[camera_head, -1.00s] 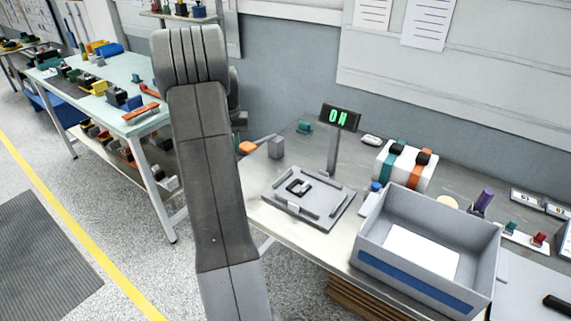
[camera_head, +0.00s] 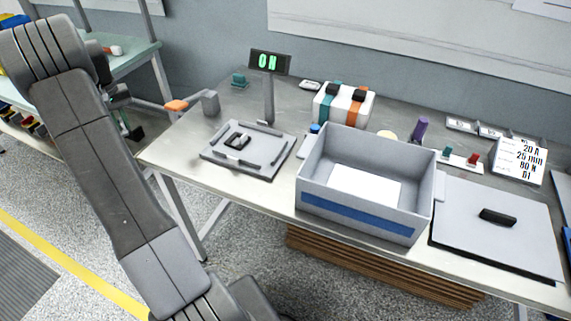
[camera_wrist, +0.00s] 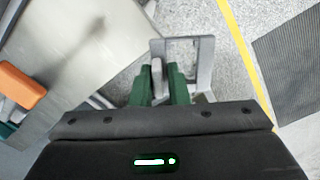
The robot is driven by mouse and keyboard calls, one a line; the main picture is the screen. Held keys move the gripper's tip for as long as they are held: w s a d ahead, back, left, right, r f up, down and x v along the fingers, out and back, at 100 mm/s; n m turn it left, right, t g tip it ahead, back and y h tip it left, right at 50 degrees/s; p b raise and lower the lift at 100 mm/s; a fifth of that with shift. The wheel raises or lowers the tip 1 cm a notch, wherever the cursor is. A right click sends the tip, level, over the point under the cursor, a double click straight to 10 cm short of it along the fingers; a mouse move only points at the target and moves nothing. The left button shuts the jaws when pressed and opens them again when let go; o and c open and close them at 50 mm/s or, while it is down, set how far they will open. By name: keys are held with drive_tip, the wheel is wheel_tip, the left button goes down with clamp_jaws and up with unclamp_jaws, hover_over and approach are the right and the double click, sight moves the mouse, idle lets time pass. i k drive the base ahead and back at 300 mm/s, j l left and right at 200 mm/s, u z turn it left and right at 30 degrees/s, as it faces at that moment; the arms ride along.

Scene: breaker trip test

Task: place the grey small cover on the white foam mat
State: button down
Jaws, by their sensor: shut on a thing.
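My gripper (camera_wrist: 158,85) has green fingers and is shut on a grey piece, which looks like the small cover (camera_wrist: 205,60). This piece shows a flat frame with a window and extends up and right of the fingers, above the floor beside the table. In the head view my gripper (camera_head: 132,122) is small and dark, left of the table, and I cannot make out the cover there. The white foam mat (camera_head: 365,188) seems to be the white pad on the floor of an open grey box (camera_head: 430,190). My gripper is far left of it.
A grey fixture plate (camera_head: 270,160) with a black part and an "ON" display (camera_head: 269,63) stand left of the box. An orange-ended lever (camera_head: 176,105) juts at the table's left edge. Right of the box lies a grey panel (camera_head: 480,250) with a black handle (camera_head: 497,217).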

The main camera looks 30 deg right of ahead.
sight(381, 191)
drive_tip(key=k+l+u, duration=0.1)
drive_tip(key=u, duration=0.35)
drive_tip(key=k+l+u, duration=0.1)
drive_tip(key=u, duration=0.35)
drive_tip(key=k+l+u, duration=0.1)
drive_tip(key=u, duration=0.35)
drive_tip(key=k+l, duration=0.1)
drive_tip(key=k, duration=0.35)
drive_tip(key=k+z, duration=0.1)
drive_tip(key=z, duration=0.3)
drive_tip(key=l+z, duration=0.1)
drive_tip(key=z, duration=0.3)
drive_tip(key=k+l+z, duration=0.1)
drive_tip(key=z, duration=0.3)
drive_tip(key=l+z, duration=0.1)
drive_tip(key=z, duration=0.35)
drive_tip(key=k, duration=0.05)
